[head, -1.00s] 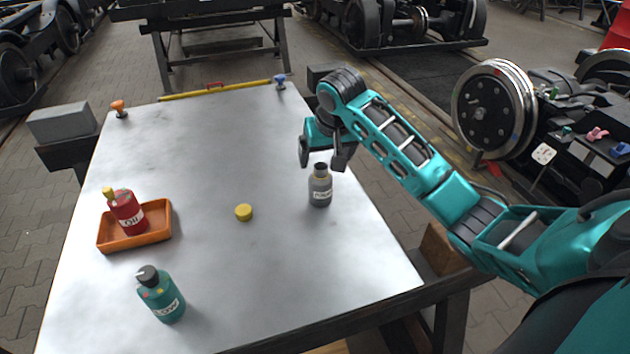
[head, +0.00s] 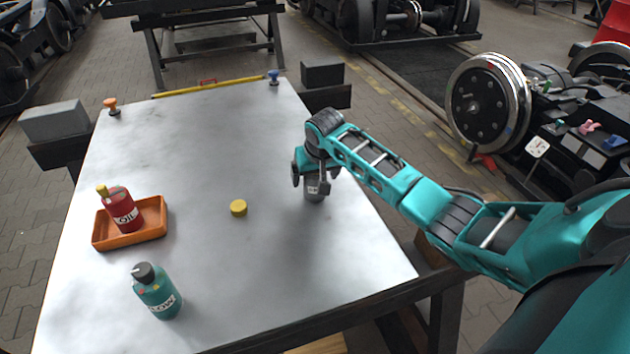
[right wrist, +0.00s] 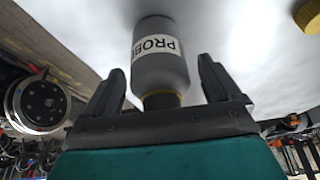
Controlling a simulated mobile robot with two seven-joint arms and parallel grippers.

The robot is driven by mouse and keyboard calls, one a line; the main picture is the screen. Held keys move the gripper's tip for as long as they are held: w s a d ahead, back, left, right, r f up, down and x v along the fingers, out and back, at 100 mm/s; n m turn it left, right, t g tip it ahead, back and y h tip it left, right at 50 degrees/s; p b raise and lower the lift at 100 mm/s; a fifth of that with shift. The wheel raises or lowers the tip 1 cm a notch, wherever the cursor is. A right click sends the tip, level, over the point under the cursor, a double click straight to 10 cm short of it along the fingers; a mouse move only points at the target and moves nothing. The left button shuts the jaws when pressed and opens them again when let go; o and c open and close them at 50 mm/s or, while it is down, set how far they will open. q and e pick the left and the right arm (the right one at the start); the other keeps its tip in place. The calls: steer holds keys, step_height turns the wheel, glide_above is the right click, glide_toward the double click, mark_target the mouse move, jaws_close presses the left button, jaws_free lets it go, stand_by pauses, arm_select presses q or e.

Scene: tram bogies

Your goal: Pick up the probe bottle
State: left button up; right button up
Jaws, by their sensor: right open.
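The probe bottle (head: 314,190) is grey with a white label and stands on the right part of the metal table (head: 230,130). My right gripper (head: 312,180) is over it and hides its upper part in the head view. In the right wrist view the bottle (right wrist: 160,68), labelled "PROB…", has its neck and cap end between the two open fingers of my right gripper (right wrist: 170,88). A gap shows on each side, so the fingers do not grip it. My left gripper is not in view.
A red oil bottle (head: 122,212) stands in an orange tray (head: 155,232) at the left. A teal bottle (head: 156,292) stands at the front left. A yellow cap (head: 238,208) lies mid-table, left of the probe bottle. The table's far middle is clear.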

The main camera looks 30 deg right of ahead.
steer(key=shift+c, duration=0.4)
steer(key=c, duration=1.1)
steer(key=shift+r, duration=0.2)
